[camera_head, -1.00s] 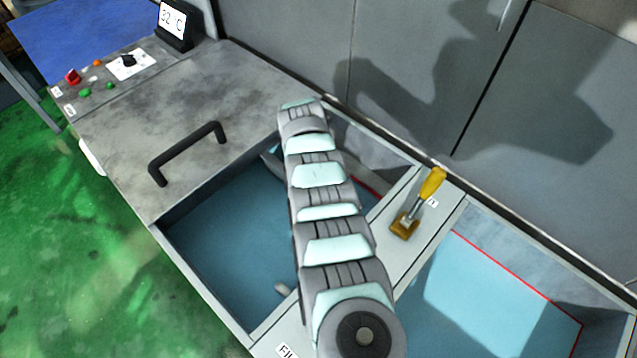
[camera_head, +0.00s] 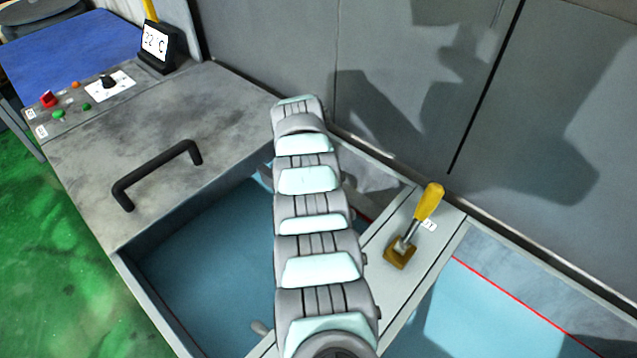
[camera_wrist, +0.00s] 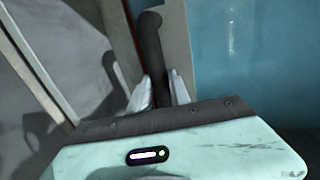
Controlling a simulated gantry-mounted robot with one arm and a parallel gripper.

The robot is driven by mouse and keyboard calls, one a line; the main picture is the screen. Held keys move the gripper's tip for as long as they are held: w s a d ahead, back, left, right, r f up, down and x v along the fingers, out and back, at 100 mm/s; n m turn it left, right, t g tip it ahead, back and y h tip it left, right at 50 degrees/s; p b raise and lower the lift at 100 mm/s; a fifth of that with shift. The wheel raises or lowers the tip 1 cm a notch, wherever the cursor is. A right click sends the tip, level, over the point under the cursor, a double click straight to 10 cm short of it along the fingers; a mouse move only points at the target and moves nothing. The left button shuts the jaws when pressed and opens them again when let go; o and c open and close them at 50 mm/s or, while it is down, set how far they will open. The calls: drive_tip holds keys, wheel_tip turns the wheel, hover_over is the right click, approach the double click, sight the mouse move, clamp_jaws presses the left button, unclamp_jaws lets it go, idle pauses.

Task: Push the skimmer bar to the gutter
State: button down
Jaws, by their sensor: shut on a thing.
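In the wrist view my gripper (camera_wrist: 158,90) has its two pale fingers closed on either side of a dark upright grip with a rounded top (camera_wrist: 150,40). I take this to be the skimmer bar's handle; the bar's full length does not show. In the head view my arm hides my gripper and whatever it holds. A tank of blue liquid (camera_head: 205,255) lies left of and under the arm. I cannot make out for certain which part is the gutter.
A yellow-handled lever (camera_head: 428,203) stands on the grey bridge (camera_head: 412,222) between two tanks. A tank cover (camera_head: 90,190) with a black handle (camera_head: 155,172) lies left. A temperature display (camera_head: 158,45) and a grey wall (camera_head: 270,50) stand behind.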

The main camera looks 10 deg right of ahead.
drive_tip(key=c, duration=1.2)
unclamp_jaws()
drive_tip(key=shift+c, duration=0.2)
drive_tip(key=shift+r, duration=0.1)
wheel_tip(320, 180, up, 10)
drive_tip(key=s+a+p, duration=0.1)
drive_tip(key=p, duration=0.3)
drive_tip(key=shift+s+a+r, duration=0.15)
drive_tip(key=shift+a+r, duration=0.05)
drive_tip(key=shift+a, duration=0.1)
